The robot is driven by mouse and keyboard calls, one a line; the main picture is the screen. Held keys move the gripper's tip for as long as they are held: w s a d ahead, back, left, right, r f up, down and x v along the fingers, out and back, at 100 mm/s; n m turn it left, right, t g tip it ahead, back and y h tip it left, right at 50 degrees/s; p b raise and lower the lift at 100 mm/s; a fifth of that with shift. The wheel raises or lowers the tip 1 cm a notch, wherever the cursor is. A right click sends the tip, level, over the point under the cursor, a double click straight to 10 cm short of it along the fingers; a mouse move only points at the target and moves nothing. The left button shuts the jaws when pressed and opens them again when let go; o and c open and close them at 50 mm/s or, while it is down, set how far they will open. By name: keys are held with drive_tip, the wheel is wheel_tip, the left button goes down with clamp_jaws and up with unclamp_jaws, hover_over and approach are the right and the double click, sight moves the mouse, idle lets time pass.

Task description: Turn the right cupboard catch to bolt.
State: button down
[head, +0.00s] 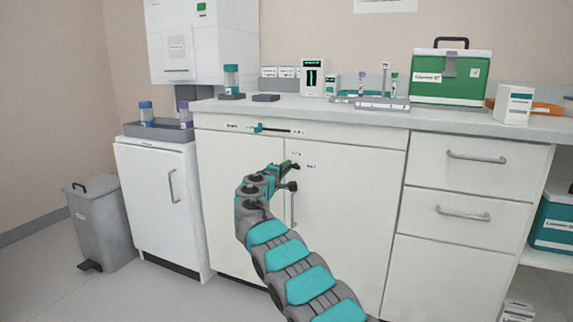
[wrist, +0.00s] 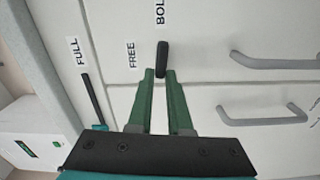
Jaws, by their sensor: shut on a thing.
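The right cupboard catch (wrist: 161,50) is a short dark bar on the cream cupboard front in the wrist view. Its length lines up with the partly cropped BOLT label (wrist: 160,11), and the FREE label (wrist: 131,55) is beside it. My gripper (wrist: 160,74) is shut on the catch's near end, one green finger on each side. In the head view my gripper (head: 289,166) is at the upper part of the cupboard doors, by two small labels. The catch is mostly hidden there by the gripper.
Two bar handles (wrist: 278,62) (wrist: 262,115) stick out from the doors near the catch. A slider with a teal knob (head: 258,128) is on the panel above. Drawers with handles (head: 477,156) are to the right; a grey bin (head: 100,225) stands at left.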

drive_tip(key=shift+a+n, duration=0.1)
drive_tip(key=shift+n, duration=0.5)
drive_tip(key=shift+f, duration=0.1)
drive_tip(key=c, duration=0.8)
unclamp_jaws()
drive_tip(key=shift+c, duration=0.2)
drive_tip(key=v, duration=0.8)
drive_tip(key=shift+b, duration=0.45)
drive_tip(key=shift+w, duration=0.1)
